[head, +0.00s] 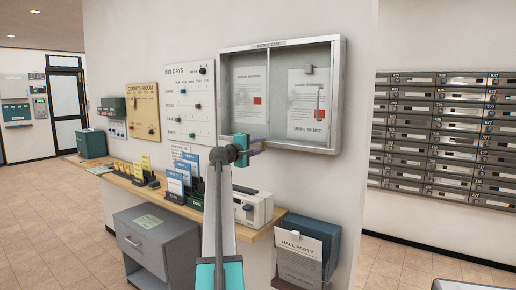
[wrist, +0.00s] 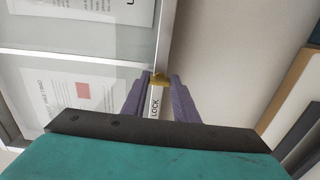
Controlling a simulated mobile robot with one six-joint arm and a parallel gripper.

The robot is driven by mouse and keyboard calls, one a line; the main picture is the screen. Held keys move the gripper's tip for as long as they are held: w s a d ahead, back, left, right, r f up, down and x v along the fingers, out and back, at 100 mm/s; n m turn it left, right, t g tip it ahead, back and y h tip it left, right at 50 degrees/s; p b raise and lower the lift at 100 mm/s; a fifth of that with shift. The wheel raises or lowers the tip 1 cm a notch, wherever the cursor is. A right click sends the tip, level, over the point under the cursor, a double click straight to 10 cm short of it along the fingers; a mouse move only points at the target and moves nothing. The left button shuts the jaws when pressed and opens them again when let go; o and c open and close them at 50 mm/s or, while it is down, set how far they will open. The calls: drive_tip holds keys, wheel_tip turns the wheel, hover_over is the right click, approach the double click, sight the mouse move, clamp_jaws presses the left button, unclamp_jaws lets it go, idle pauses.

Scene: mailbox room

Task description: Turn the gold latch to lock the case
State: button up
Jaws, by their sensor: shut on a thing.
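The case (head: 340,95) is a silver-framed notice case with glass doors on the wall, and its lower frame corner shows in the wrist view (wrist: 165,40). The gold latch (wrist: 160,80) sits at the frame's edge, between the tips of my gripper (wrist: 158,82). A white label reading LOCK (wrist: 155,103) lies between the purple fingers. My gripper is shut on the latch. In the head view my gripper (head: 258,147) reaches the case's lower frame from below, and the latch is too small or hidden to make out there.
A wooden counter (head: 185,207) with card holders and a white machine (head: 247,208) stands below the case. Mailboxes (head: 440,135) line the right wall. Tiled floor is open at the left.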

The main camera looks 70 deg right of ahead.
drive_tip(key=o, duration=1)
drive_tip(key=shift+w+r, duration=0.15)
drive_tip(key=shift+w, duration=0.1)
drive_tip(key=shift+o, duration=0.3)
drive_tip(key=shift+s, duration=0.1)
drive_tip(key=shift+a, duration=0.1)
drive_tip(key=v, duration=1.3)
drive_tip(key=shift+a, duration=0.3)
